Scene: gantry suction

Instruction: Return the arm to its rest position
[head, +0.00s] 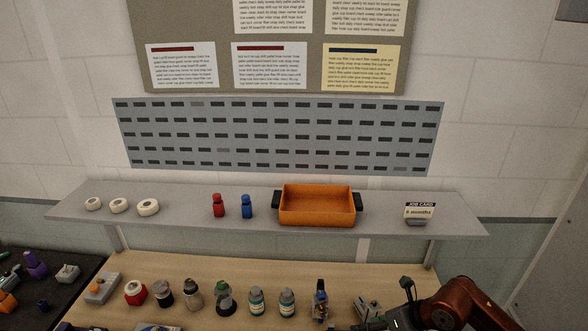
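My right arm (468,305) comes in at the lower right corner, copper-brown with dark joints. Its dark gripper end (402,314) is low over the right part of the wooden bench, just right of a small grey device (368,311). The fingers are cut off or too dark to read, so I cannot tell whether it is open or shut, or whether it touches anything. My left arm and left gripper are not in view.
Several jars and bottles (256,302) line the bench. A dark surface (70,262) with small items lies left.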

